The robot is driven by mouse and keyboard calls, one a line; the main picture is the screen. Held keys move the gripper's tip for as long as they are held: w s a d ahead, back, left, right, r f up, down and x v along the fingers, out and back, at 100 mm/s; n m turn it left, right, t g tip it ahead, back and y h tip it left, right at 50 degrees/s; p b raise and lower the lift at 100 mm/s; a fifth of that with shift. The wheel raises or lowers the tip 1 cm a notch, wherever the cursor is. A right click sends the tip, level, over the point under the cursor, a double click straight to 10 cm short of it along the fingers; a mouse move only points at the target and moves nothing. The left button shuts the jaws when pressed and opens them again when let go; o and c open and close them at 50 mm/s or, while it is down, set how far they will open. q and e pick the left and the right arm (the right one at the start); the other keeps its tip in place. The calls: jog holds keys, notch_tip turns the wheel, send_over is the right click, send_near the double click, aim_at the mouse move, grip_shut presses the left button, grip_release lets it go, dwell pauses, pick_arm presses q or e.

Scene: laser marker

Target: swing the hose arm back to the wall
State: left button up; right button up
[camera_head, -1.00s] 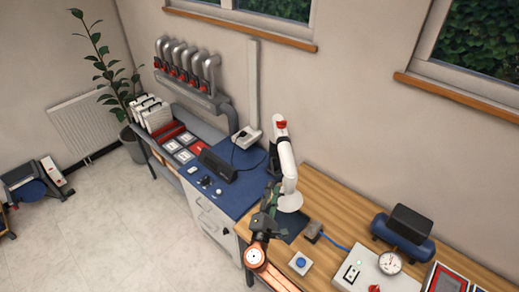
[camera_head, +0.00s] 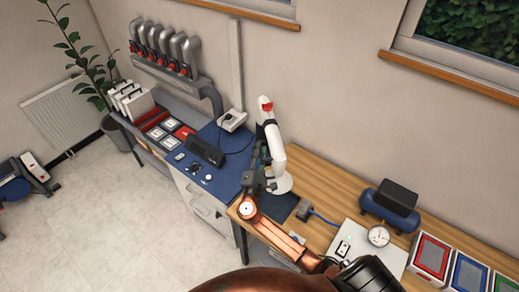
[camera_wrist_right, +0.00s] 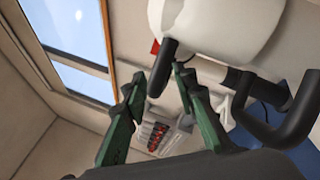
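The white hose arm (camera_head: 271,140) with a red part at its top stands at the joint of the blue and wooden bench tops. My right gripper (camera_head: 262,160) is just left of it in the head view. In the right wrist view the green fingers of my right gripper (camera_wrist_right: 158,82) are apart. A black peg-like handle (camera_wrist_right: 165,62) under the white hood (camera_wrist_right: 215,22) lies between or in front of the fingertips; I cannot tell whether they touch it. A second black curved bar (camera_wrist_right: 295,115) shows at the right. My left gripper is not in view.
A row of grey hoses (camera_head: 165,45) with red ends hangs on the wall at left. A black box (camera_head: 205,150) lies on the blue top. A gauge panel (camera_head: 350,243) and blue compressor (camera_head: 388,205) stand on the wooden bench (camera_head: 325,188) at right.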

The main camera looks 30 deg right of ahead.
jog(key=shift+c, duration=0.6)
grip_shut()
jog(key=shift+a+f, duration=0.1)
